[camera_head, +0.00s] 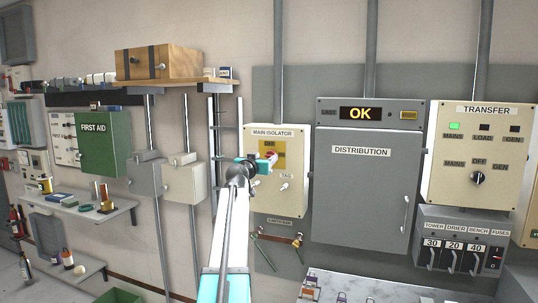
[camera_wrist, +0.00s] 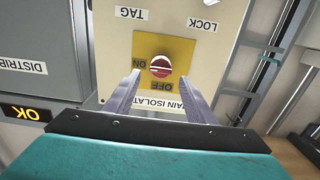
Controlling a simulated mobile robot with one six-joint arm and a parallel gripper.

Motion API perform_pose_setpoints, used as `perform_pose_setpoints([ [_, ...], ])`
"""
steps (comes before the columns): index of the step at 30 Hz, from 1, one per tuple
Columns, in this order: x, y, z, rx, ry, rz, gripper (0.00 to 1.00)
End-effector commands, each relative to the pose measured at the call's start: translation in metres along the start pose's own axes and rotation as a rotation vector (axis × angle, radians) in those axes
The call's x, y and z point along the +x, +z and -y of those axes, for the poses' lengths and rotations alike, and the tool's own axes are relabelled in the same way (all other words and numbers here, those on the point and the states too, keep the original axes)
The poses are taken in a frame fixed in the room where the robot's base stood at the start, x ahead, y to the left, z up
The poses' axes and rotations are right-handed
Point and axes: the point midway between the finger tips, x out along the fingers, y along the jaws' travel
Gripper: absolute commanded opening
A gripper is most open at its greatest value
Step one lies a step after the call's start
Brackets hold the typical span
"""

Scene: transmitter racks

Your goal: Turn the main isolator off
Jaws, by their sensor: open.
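The main isolator (camera_head: 258,202) is a cream wall box with a yellow plate (camera_wrist: 185,50) and a round red knob (camera_wrist: 160,67). In the wrist view, which is upside down, the ON mark is left of the knob and OFF is below it. A pale bar lies roughly level across the knob, in line with ON. My gripper (camera_head: 268,160) is in front of the plate in the head view and partly covers the knob. In the wrist view my gripper (camera_wrist: 160,78) is open, its fingers either side of the knob; I cannot tell whether they touch it.
The grey distribution cabinet (camera_head: 360,195) stands right of the isolator, with the transfer panel (camera_head: 450,180) beyond. A ladder-like rail (camera_head: 215,130) and a shelf bearing a wooden box (camera_head: 160,62) are to the left. Tools (camera_head: 270,240) hang below the isolator.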

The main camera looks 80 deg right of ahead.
Motion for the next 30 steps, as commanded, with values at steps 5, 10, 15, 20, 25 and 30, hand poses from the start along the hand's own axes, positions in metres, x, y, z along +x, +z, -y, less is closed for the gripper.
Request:
perform_pose_setpoints([
  [5, 0.022, -0.002, 0.001, -0.002, 0.001, 0.001, 0.5],
  [10, 0.037, -0.002, 0.001, -0.002, 0.0, 0.001, 0.5],
  [15, 0.046, 0.0, 0.0, -0.001, 0.001, 0.001, 0.5],
  [20, 0.049, 0.0, 0.0, -0.001, 0.001, 0.0, 0.5],
  [25, 0.049, 0.0, 0.0, -0.001, 0.001, 0.0, 0.5],
  [30, 0.049, 0.0, 0.0, -0.001, 0.001, 0.0, 0.31],
])
